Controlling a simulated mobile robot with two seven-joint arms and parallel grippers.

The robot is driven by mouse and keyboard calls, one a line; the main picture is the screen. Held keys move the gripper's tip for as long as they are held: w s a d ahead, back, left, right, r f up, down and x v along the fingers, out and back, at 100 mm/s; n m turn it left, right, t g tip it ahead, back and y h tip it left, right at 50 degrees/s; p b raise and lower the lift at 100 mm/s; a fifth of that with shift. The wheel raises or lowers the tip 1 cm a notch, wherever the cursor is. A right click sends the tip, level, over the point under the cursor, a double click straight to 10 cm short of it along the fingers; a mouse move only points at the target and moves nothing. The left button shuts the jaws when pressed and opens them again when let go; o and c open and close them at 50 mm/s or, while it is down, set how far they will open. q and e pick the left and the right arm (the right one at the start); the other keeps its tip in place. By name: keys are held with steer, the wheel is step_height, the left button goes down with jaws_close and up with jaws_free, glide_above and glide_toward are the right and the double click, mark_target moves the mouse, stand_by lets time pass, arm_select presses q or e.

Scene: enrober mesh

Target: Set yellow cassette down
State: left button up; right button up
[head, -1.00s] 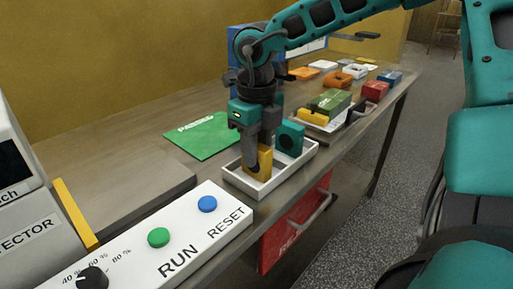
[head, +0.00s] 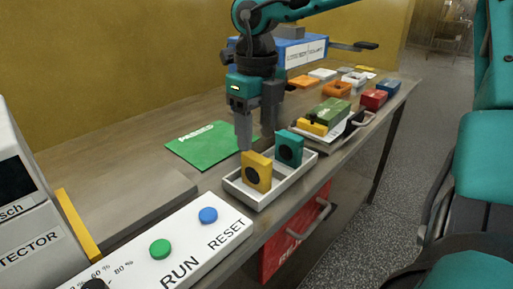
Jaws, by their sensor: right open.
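The yellow cassette (head: 257,173) stands upright in the left part of the white tray (head: 252,199); its front has a dark round spot. A teal cassette (head: 290,149) stands upright beside it in the same tray, to the right. My right gripper (head: 257,147) is open and empty, above and just behind the yellow cassette, with its two grey fingers spread apart. The fingertips appear clear of the cassette, though the exact gap is hard to judge. My left gripper is not in the head view.
A green mat (head: 205,144) lies behind the tray. A white panel (head: 185,248) with RUN and RESET buttons is at front left. Another tray with a green block (head: 330,111) stands to the right, with several coloured blocks beyond. A red bin (head: 293,240) hangs below the table edge.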

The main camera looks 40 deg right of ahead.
mark_target(257, 156)
step_height(257, 156, up, 5)
steer(key=shift+r, duration=0.2)
steer(key=shift+s, duration=0.1)
stand_by(0.5)
